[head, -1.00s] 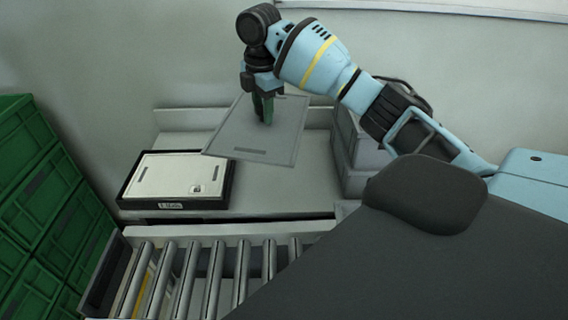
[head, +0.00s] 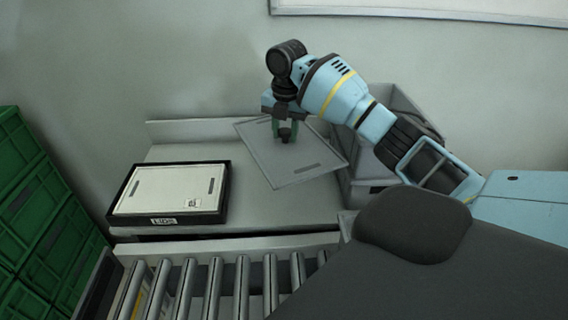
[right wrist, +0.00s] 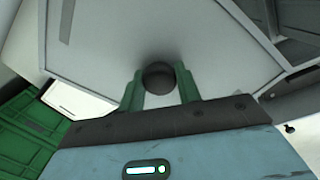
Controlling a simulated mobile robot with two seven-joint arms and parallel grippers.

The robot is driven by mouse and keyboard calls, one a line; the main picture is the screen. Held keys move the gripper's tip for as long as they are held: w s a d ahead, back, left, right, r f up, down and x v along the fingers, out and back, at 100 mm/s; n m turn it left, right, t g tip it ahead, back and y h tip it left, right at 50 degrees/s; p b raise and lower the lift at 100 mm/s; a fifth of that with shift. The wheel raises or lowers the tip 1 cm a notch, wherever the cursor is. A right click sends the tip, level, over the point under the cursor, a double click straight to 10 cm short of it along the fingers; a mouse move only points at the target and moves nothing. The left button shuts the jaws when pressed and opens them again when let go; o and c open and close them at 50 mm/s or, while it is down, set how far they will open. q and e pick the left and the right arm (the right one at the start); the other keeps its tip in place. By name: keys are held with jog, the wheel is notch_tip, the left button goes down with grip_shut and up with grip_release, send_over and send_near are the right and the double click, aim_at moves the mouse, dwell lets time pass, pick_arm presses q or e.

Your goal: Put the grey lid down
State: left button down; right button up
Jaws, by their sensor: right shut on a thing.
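The grey lid (head: 296,165) is a flat panel with a dark slot near its front edge. My right gripper (head: 285,136) is shut on the dark round knob (right wrist: 159,76) in the middle of the lid. The knob sits between the green fingers in the right wrist view (right wrist: 160,88). The lid is turned at an angle to the bench (head: 240,212) and seems to be above it or low over it; I cannot tell whether it touches. My left gripper is not in view.
A black tray (head: 222,212) labelled LIDS, holding a pale lid (head: 165,190), stands at the left of the bench. Grey crates (head: 355,197) stand at the right, close to the held lid. A roller conveyor (head: 215,285) runs in front. Green crates (head: 35,190) are stacked at left.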

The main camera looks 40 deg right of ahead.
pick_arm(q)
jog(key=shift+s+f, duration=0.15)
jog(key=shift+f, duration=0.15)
pick_arm(e)
notch_tip(320, 180, down, 12)
pick_arm(q)
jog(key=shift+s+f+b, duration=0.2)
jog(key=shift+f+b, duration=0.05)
jog(key=shift+b, duration=0.2)
pick_arm(e)
jog(key=shift+f, duration=2.95)
jog(key=shift+f, duration=0.1)
jog(key=shift+f, duration=0.1)
jog(key=o, duration=1)
jog(key=shift+o, duration=0.2)
